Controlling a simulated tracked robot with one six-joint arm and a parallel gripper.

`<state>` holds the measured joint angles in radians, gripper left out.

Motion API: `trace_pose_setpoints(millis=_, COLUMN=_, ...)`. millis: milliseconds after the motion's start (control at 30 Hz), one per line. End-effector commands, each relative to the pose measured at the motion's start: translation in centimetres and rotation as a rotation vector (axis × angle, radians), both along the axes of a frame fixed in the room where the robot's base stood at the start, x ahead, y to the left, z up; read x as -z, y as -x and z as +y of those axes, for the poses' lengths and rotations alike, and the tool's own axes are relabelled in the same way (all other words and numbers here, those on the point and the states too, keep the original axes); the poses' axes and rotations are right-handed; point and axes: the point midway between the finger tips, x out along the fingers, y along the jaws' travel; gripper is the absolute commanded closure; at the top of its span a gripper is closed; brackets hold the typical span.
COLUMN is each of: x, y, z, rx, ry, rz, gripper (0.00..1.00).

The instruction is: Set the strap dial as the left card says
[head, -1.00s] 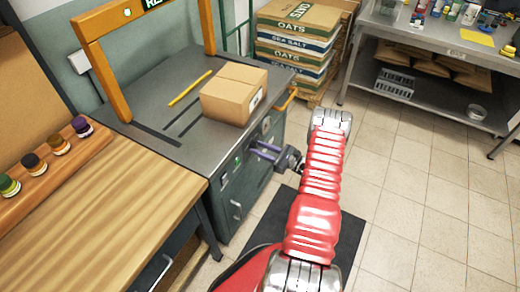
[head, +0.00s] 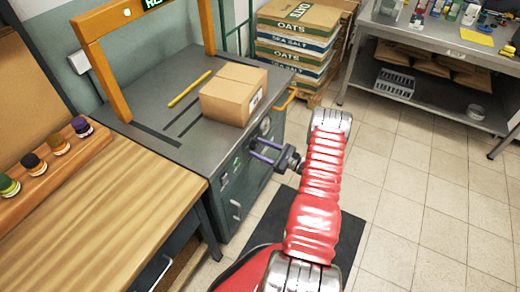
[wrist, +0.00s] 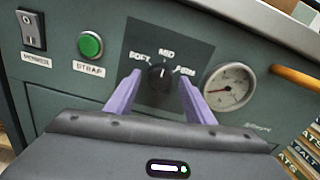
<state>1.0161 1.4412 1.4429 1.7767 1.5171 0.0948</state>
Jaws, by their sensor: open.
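The strap dial (wrist: 160,77) is a black knob on a dark plate on the machine's front, with SOFT at left, MID at top and FIRM at right. Its white mark appears to point up toward MID. My gripper (wrist: 161,82) is open, its two purple fingers on either side of the knob in the wrist view. I cannot tell whether they touch it. In the head view my gripper (head: 251,149) is at the machine's front, and the knob cannot be made out. No readable left card shows in either view.
A green STRAP button (wrist: 90,44), a rocker switch (wrist: 31,30) and a round gauge (wrist: 229,86) flank the dial. A cardboard box (head: 230,95) and a yellow pencil-like stick (head: 190,88) lie on the machine top. A wooden bench (head: 100,205) stands at left. Floor at right is clear.

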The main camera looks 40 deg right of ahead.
Motion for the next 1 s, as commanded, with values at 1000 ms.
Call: trace_pose_setpoints(millis=1000, x=0.1, y=11.6, z=-4.3, rx=0.003, ry=0.000, rz=0.000, gripper=0.51)
